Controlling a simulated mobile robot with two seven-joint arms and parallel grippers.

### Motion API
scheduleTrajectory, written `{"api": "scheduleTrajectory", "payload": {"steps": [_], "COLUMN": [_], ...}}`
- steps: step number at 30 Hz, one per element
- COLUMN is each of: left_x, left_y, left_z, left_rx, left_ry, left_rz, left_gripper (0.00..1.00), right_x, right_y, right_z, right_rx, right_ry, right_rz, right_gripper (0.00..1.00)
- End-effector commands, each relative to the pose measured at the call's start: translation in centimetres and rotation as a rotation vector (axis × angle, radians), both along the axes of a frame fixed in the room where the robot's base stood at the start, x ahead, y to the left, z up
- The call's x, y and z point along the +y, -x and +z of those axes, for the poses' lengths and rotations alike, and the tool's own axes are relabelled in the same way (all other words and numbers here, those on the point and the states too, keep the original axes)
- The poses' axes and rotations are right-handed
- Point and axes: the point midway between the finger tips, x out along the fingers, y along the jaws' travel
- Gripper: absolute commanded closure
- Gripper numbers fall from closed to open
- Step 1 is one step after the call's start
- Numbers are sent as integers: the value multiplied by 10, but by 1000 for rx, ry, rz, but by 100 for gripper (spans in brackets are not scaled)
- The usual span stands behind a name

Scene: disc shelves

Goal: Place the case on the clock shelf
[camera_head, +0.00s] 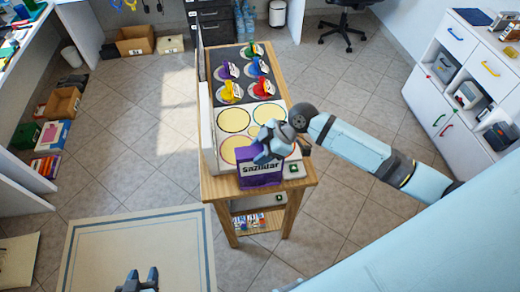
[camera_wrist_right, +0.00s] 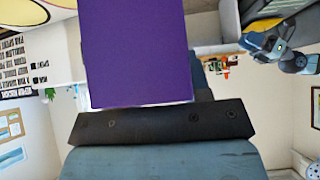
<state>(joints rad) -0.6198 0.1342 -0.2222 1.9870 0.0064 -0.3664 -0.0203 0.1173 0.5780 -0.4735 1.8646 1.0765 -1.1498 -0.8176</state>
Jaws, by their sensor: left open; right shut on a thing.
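I cannot tell whether the case touches the table. In the right wrist view the plain purple face of the case (camera_wrist_right: 135,50) fills the upper middle and hides the fingertips. My left gripper (camera_head: 138,281) is open and empty at the bottom of the head view, over the pale mat. I cannot make out for sure which shelf is the clock shelf.
The wooden table (camera_head: 307,181) holds yellow round discs and several small coloured items on a dark panel. White cabinets (camera_head: 460,75) stand at the right. A pale mat (camera_head: 140,245) lies on the floor. Boxes and shelves line the left. The tiled floor between is clear.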

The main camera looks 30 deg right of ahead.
Motion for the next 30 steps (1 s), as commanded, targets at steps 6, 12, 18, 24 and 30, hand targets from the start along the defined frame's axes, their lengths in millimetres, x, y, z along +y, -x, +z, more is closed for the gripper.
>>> {"api": "scheduleTrajectory", "payload": {"steps": [6,12,18,24,30], "left_x": [0,-1,-1,-1,-1], "left_y": [0,0,0,0,0], "left_z": [0,-1,-1,1,-5], "left_rx": [0,0,0,1,1], "left_ry": [1,1,1,1,3], "left_rz": [1,0,0,0,-1], "left_gripper": [57,57,57,57,57], "right_x": [0,0,0,0,-21], "right_y": [0,0,0,0,5], "right_z": [-1,-4,-4,1,20], "right_rx": [-2,-1,-1,-2,-4], "right_ry": [1,1,0,1,5], "right_rz": [1,0,0,1,2], "right_gripper": [100,44,30,30,30]}}
